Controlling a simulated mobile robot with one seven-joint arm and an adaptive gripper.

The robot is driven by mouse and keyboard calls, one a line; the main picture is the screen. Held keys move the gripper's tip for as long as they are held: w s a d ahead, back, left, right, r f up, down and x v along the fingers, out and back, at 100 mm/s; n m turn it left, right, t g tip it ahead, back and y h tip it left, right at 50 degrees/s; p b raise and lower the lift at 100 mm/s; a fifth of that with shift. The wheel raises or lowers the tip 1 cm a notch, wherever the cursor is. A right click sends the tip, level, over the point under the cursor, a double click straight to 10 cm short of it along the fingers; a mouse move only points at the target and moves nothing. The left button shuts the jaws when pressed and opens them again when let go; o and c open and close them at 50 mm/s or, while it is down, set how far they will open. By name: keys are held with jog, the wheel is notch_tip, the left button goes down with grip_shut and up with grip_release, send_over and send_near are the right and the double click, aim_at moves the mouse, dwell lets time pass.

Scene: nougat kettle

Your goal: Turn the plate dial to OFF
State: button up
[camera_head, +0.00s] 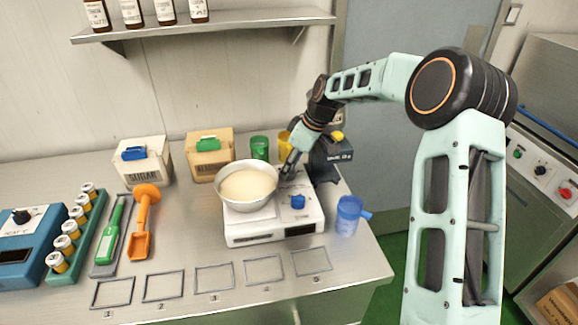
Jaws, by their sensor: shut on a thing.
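The white hot plate (270,234) stands on the steel table, right of its middle. Its blue plate dial (298,201) is on the right of its top face; its marks are too small to read. A metal kettle (245,205) of cream-coloured mass (248,185) sits on the plate's left part. My gripper (287,171) reaches down from the back right to the kettle's right rim, behind the dial and apart from it. Its jaws are small and partly hidden here; they appear shut at the kettle's edge.
A blue jug (348,216) stands right of the plate. A green cup (259,148), a yellow cup (284,142) and a dark bin (322,162) stand behind. Several wire frames (212,277) lie along the front. An orange scoop (141,222) lies left.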

dwell(0.5)
jog(key=o, duration=1.2)
jog(key=shift+c, duration=0.2)
jog(key=v, duration=1.2)
jog(key=shift+c, duration=0.2)
